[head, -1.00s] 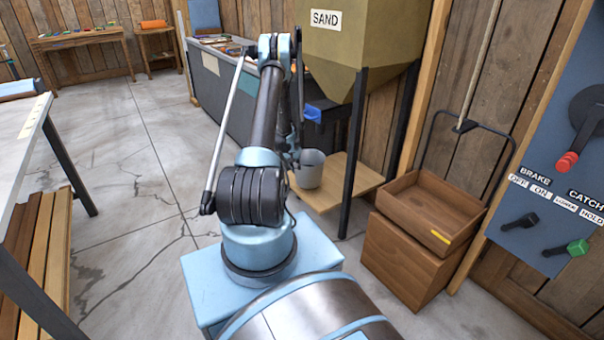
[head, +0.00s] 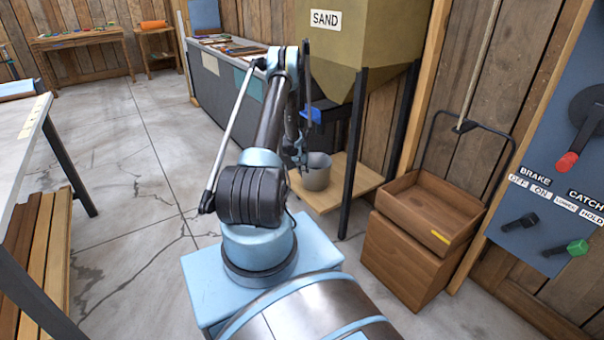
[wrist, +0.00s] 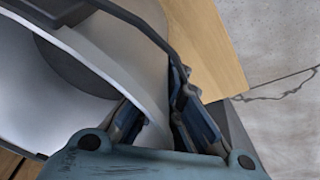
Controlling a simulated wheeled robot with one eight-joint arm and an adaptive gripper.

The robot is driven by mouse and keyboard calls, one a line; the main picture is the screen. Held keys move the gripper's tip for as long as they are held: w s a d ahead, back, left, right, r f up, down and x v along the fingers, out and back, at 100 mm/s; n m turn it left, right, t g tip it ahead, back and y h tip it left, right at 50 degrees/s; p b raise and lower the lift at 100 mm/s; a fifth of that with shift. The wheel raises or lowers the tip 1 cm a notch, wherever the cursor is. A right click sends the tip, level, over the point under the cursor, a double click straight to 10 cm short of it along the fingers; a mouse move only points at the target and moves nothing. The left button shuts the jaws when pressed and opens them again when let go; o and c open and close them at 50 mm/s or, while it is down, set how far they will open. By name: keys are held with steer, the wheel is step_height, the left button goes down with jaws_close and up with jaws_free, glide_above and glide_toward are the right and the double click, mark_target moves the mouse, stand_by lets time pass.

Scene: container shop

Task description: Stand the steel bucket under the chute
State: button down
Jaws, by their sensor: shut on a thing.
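The steel bucket (head: 317,176) is grey and upright at the low wooden board (head: 361,184) beneath the SAND hopper (head: 372,50). I cannot tell whether its base touches the board. My gripper (head: 301,158) is at the bucket's left rim in the head view, partly hidden by my arm. In the wrist view my gripper (wrist: 162,117) is shut on the wall of the bucket (wrist: 130,73), one finger on each side. A dark bail handle crosses the rim there. The chute's mouth is not clearly visible.
Dark hopper legs (head: 352,150) stand close right of the bucket. A wooden crate (head: 432,212) on a wooden box is farther right, beside a lever panel (head: 560,170). A grey counter (head: 232,85) stands behind the arm. Open floor (head: 130,170) lies to the left.

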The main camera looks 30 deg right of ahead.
steer(key=c, duration=1.8)
jaws_free()
